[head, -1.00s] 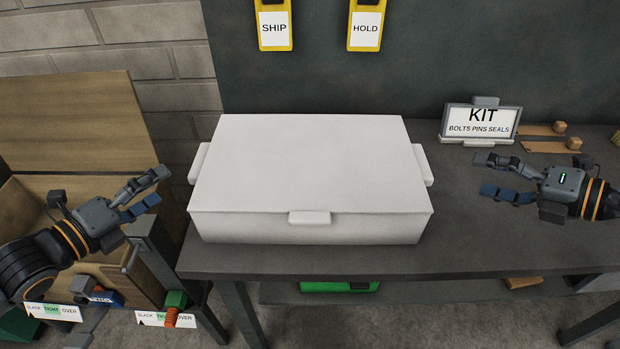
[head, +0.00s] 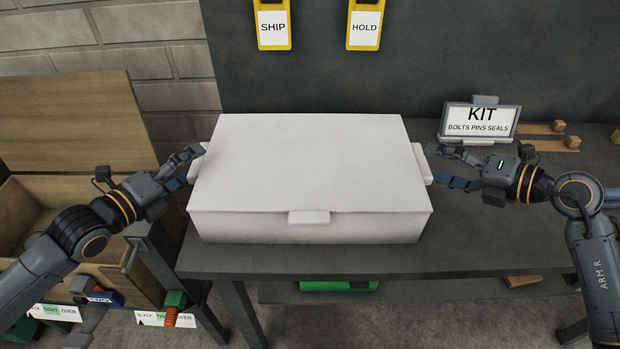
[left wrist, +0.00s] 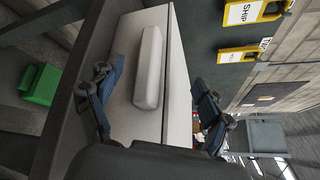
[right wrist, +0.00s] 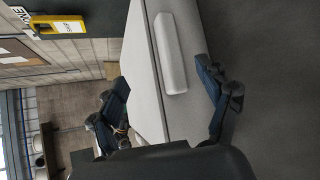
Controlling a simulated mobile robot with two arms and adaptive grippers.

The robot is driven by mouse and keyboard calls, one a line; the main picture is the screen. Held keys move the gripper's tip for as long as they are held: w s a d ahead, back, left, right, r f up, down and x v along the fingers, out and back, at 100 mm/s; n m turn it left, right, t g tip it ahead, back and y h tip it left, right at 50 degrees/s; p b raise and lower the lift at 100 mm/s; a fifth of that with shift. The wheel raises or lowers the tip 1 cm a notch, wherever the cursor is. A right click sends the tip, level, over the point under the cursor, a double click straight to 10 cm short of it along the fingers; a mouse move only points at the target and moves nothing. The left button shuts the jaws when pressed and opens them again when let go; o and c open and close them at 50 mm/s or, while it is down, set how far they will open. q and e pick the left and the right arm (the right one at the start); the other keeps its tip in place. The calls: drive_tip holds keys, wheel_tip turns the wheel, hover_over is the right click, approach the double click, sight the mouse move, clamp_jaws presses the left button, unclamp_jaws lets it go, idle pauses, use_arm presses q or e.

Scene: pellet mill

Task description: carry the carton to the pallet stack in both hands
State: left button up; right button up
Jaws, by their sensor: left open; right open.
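The white carton (head: 310,165) lies flat on the dark table, with a handle block on each side and a latch tab at its front. My left gripper (head: 192,165) is open at the left handle (head: 197,164), its fingers on either side of it. In the left wrist view, the left handle (left wrist: 149,68) sits between the open fingers. My right gripper (head: 448,168) is open at the right handle (head: 423,164), its fingertips close to it. In the right wrist view, the right handle (right wrist: 170,53) lies ahead between the open fingers. The pallet stack is not recognisable in these frames.
The dark table (head: 330,262) has a KIT sign (head: 480,121) at its back right, beside small wooden pieces (head: 553,128). A wooden crate (head: 70,120) stands at the left. SHIP (head: 273,30) and HOLD (head: 364,30) tags hang on the back panel.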

sight(207, 156)
use_arm(q)
drive_tip(key=shift+x, duration=2.55)
use_arm(e)
drive_tip(key=shift+x, duration=2.6)
use_arm(q)
clamp_jaws()
use_arm(e)
clamp_jaws()
drive_tip(key=shift+a+r, duration=0.1)
